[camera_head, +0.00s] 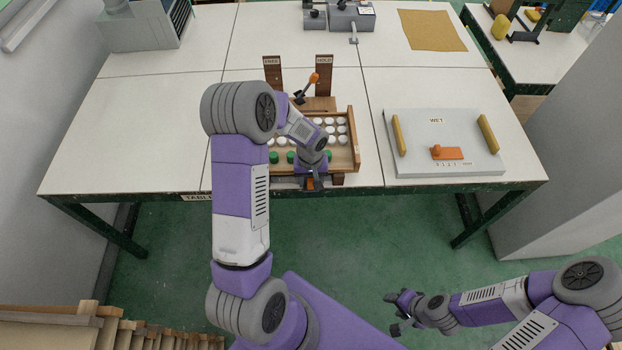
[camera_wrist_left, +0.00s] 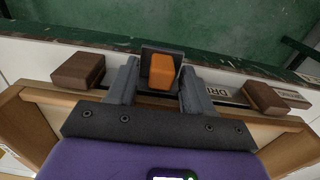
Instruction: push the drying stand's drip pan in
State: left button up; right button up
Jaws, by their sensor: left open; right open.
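The drying stand (camera_head: 355,140) is a wooden frame with white and green round pegs, near the table's front edge. Its drip pan shows as a dark edge with an orange handle (camera_head: 310,184) at the stand's front, partly covered by my left arm. In the left wrist view the orange handle (camera_wrist_left: 161,72) stands against a dark plate, beyond the wooden front rail. My left gripper (camera_wrist_left: 160,85) is open, with a finger on each side of the handle; contact is not clear. How far the pan sticks out is hard to tell. My right gripper (camera_head: 397,313) is open and empty over the floor.
Two brown posts marked FREE (camera_head: 272,73) and HOLD (camera_head: 324,75) stand behind, with an orange-tipped lever (camera_head: 309,86). A grey board marked WET (camera_head: 470,120) lies to the right. Brown blocks (camera_wrist_left: 78,71) (camera_wrist_left: 265,98) flank the handle.

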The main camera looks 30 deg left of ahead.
pick_arm(q)
notch_tip(320, 180, up, 8)
jog(key=shift+f+p, duration=0.2)
jog(key=shift+p, duration=0.6)
